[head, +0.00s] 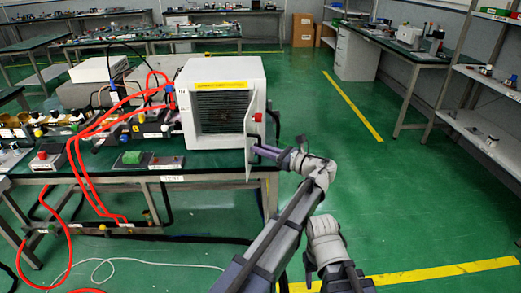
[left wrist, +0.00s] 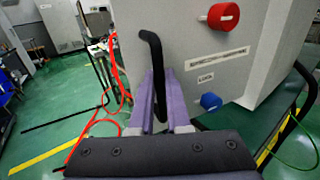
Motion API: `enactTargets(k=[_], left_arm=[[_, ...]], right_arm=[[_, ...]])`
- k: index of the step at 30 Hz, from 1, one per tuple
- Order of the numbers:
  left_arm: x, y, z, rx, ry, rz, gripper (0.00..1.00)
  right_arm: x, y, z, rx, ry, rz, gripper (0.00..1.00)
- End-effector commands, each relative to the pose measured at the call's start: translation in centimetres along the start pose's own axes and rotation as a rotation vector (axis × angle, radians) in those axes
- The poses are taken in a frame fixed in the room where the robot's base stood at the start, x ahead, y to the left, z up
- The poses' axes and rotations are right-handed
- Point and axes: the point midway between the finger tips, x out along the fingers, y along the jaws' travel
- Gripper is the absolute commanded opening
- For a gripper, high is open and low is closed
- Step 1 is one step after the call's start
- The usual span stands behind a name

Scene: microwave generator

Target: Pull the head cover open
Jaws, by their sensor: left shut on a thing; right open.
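The white cabinet (head: 188,110) stands on the bench with its dark grilled front (head: 222,112) exposed. Its cover door (head: 250,135) is hinged at the right side and stands swung open, roughly edge-on in the head view. In the left wrist view the grey door face (left wrist: 180,45) carries a black bar handle (left wrist: 152,42), a red knob (left wrist: 223,15) and a blue knob (left wrist: 211,102). My left gripper (head: 262,151) has its purple fingers shut around the handle; they also show in the left wrist view (left wrist: 156,100). My right arm shows at lower centre, but its fingers do not show.
The dark green bench (head: 215,160) holds red cables (head: 110,120), a green block (head: 132,157) and a red-button box (head: 43,160). Green floor (head: 420,215) is free to the right. A shelf rack (head: 485,145) stands at far right.

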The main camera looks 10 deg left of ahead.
Motion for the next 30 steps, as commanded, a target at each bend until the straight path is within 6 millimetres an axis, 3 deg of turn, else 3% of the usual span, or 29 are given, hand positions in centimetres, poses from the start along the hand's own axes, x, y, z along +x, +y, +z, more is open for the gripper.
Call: enactTargets(k=[18,19,24,26,30], left_arm=[[0.1,-0.33,0.07,0.0,-0.002,-0.005,0.0],[0.11,-0.34,0.07,0.0,-0.002,-0.004,0.18],[0.1,-0.28,0.05,0.0,-0.002,-0.003,0.37],[0.09,-0.25,0.05,0.0,-0.001,-0.003,0.44],[0.08,-0.22,0.03,0.0,-0.001,-0.002,0.45]], right_arm=[[-0.02,0.0,0.0,0.0,0.0,0.0,0.5],[-0.02,0.0,0.0,0.0,0.0,0.0,0.5],[-0.02,0.0,0.0,0.0,0.0,0.0,0.5],[-0.02,0.0,0.0,0.0,0.0,0.0,0.5],[-0.01,0.0,0.0,0.0,0.0,0.0,0.5]])
